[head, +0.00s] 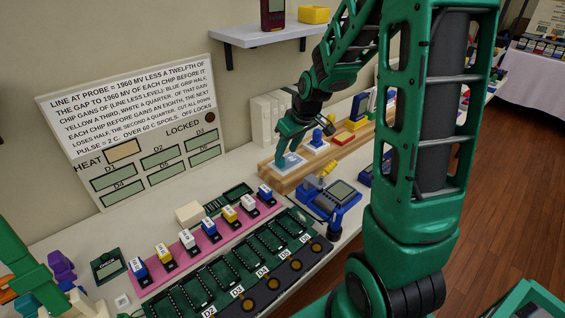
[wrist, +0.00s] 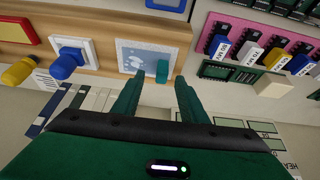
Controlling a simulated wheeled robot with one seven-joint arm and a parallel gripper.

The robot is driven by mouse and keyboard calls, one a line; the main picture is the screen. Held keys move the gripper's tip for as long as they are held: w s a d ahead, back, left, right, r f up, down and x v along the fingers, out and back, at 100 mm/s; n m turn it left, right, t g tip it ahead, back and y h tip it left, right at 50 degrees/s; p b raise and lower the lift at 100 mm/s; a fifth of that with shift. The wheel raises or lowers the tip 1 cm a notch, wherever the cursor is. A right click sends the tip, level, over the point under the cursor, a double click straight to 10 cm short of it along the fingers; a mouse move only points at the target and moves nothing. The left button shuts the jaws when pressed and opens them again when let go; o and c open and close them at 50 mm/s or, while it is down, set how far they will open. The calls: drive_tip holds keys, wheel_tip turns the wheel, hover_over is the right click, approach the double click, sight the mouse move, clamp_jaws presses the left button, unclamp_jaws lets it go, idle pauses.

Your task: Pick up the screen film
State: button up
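The screen film appears to be the pale blue patterned sheet (head: 289,162) on a white square plate on the wooden ledge. In the wrist view the sheet (wrist: 138,58) has a teal tab (wrist: 162,71) at its right side. My gripper (head: 285,144) is just above the sheet in the head view. In the wrist view my gripper (wrist: 160,78) has its two fingers apart, with the tab in the gap between the tips as seen from there. I cannot tell whether either finger touches the tab. Nothing is held.
A white plate with a blue knob (wrist: 68,64) is beside the film on the wooden ledge (head: 270,174). A pink strip (head: 208,239) with several labelled chips and a green slotted board (head: 215,278) lie in front. A blue handheld (head: 335,198) sits near the ledge. White binders (head: 267,118) stand behind.

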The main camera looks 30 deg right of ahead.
sight(288, 157)
drive_tip(key=shift+a+x, duration=0.15)
drive_tip(key=shift+x, duration=1.15)
drive_tip(key=shift+a+x, duration=0.15)
drive_tip(key=shift+x, duration=1.1)
drive_tip(key=shift+w+r, duration=0.15)
drive_tip(key=shift+w, duration=0.05)
drive_tip(key=shift+c, duration=0.6)
clamp_jaws()
